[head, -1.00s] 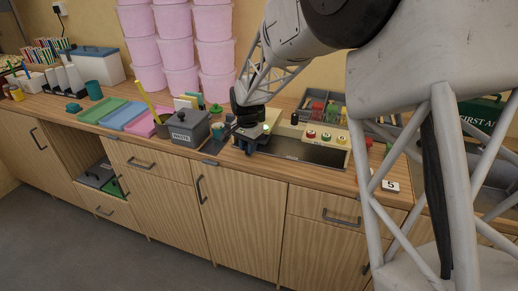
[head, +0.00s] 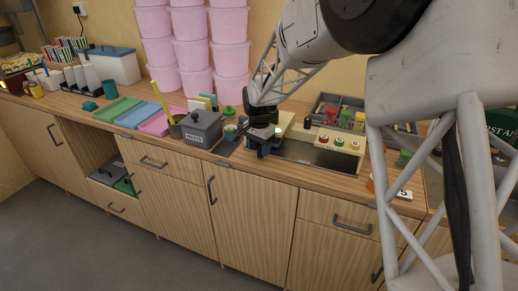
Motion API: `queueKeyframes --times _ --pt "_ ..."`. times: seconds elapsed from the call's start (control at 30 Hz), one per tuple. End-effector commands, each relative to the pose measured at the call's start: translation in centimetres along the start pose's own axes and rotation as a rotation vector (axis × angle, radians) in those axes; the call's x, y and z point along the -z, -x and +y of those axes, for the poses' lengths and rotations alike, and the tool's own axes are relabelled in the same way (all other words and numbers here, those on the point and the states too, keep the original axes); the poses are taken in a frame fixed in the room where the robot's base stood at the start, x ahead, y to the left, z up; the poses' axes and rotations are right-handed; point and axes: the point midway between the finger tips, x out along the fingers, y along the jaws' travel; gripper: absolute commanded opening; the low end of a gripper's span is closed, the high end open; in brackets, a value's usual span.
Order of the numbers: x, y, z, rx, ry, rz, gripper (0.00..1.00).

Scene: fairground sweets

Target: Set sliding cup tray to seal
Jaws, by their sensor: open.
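My gripper (head: 261,140) points down at the left end of a low cream machine with a dark flat top plate (head: 320,157). Its fingers are small and dark here, and I see nothing held between them. The cream panel (head: 350,146) at the back of the machine carries red, green and yellow round buttons. A small green spot (head: 278,132) shows just right of my gripper. I cannot clearly pick out the sliding cup tray or its setting. My gripper and wrist cover that part of the machine, and whether they touch it is unclear.
A grey WASTE bin (head: 202,129) and a small teal cup (head: 230,132) stand left of my gripper. A dark divided box (head: 338,112) with coloured bottles stands behind. Green, blue and pink trays (head: 160,121) lie further left. Pink tubs (head: 192,55) are stacked at the back.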

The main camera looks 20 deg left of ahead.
Motion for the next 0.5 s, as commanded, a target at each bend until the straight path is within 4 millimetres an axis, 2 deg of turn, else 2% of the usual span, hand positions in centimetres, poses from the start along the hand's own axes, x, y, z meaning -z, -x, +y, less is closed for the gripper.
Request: queueKeyframes --times 0.5 --pt "0.0 6.0 -0.1 0.003 0.000 0.002 0.52"
